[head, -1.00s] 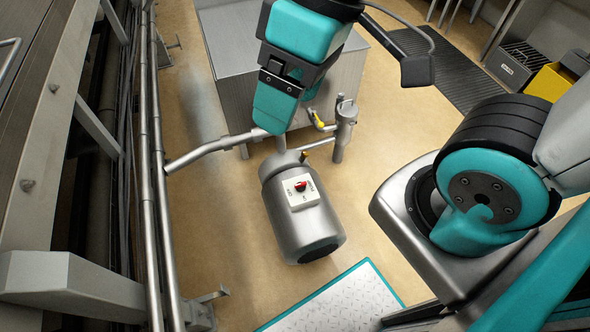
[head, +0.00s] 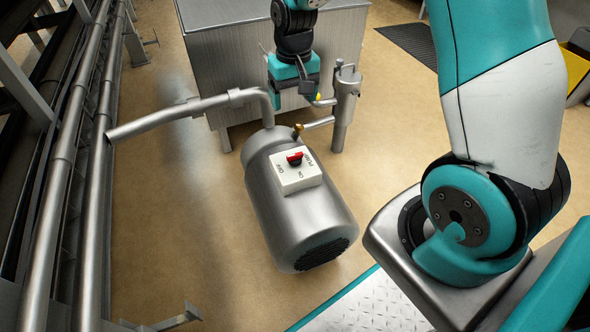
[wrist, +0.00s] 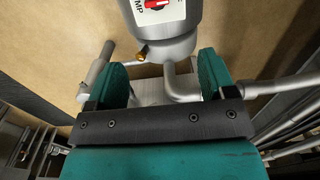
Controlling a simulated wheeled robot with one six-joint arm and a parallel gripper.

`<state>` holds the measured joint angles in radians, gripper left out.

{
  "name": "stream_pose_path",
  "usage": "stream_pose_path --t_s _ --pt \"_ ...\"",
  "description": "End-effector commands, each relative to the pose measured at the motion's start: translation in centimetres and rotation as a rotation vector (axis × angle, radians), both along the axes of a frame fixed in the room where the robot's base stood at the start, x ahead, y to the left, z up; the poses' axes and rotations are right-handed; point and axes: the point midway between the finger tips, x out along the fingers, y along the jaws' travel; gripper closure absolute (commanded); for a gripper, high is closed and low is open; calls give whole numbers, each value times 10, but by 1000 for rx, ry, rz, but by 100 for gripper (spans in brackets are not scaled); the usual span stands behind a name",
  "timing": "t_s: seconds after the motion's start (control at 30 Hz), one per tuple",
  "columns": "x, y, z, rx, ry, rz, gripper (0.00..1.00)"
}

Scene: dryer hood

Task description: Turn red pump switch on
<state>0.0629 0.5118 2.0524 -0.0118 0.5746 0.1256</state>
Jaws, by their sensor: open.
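The red pump switch (head: 295,158) is a small red knob on a white plate (head: 297,180) lettered PUMP, ON and OFF. The plate sits on top of the silver pump (head: 310,220). I cannot tell for certain which label the knob points to. In the wrist view the red knob (wrist: 155,4) is cut by the top edge. My gripper (wrist: 162,68) has its two teal fingers spread with nothing held between them. In the head view my gripper (head: 290,85) is behind the pump, beside the pipes and apart from the switch.
A bent metal pipe (head: 190,108) runs left from the pump. A vertical pipe fitting (head: 344,105) stands behind it at right, in front of a large metal cabinet (head: 225,60). Long rails (head: 60,180) line the left side. Tan floor left of the pump is clear.

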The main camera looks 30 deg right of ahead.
Motion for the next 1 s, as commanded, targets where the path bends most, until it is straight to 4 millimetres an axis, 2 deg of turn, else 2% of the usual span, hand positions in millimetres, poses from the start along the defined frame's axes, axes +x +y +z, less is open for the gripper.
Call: stream_pose_path --t_s 0.03,0.27,0.8,1.0 --pt "2 -4 -12 -5 1 -11 23" --pt "3 -7 -37 -10 6 -20 23" --pt "3 -6 -157 -9 6 -18 23" --pt "3 -6 -182 -9 4 -18 23"
